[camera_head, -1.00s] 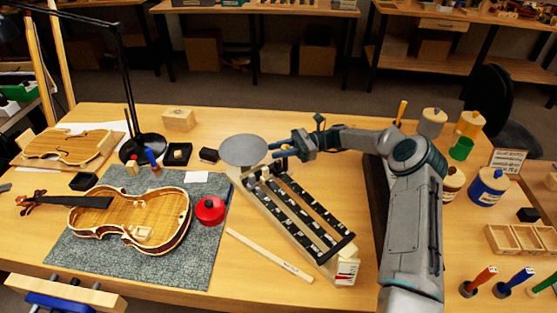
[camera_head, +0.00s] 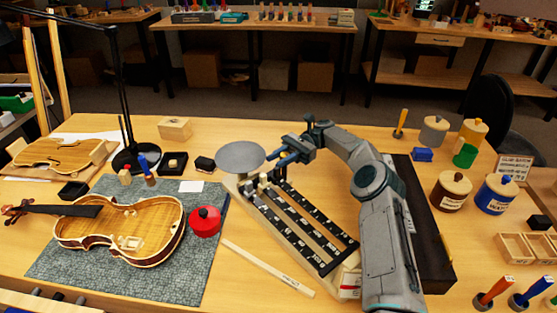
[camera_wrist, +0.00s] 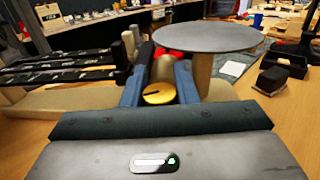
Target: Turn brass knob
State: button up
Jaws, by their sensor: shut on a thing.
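The brass knob (camera_wrist: 158,93) shows in the wrist view as a round gold disc with a dark line across its face. It sits between the two blue fingers of my gripper (camera_wrist: 159,88), which is shut on it. The knob is on a wooden scale with dark beams (camera_head: 305,225) and a round grey pan (camera_head: 241,157). In the head view my gripper (camera_head: 277,158) is at the pan end of the scale, just right of the pan, and the knob is hidden there. The pan (camera_wrist: 208,37) is beyond the fingers in the wrist view.
A wooden stick (camera_head: 268,268) lies in front of the scale. Jars (camera_head: 497,193) stand at right. A black lamp (camera_head: 125,100) stands behind the violin.

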jog(key=o, duration=1)
jog(key=shift+c, duration=0.2)
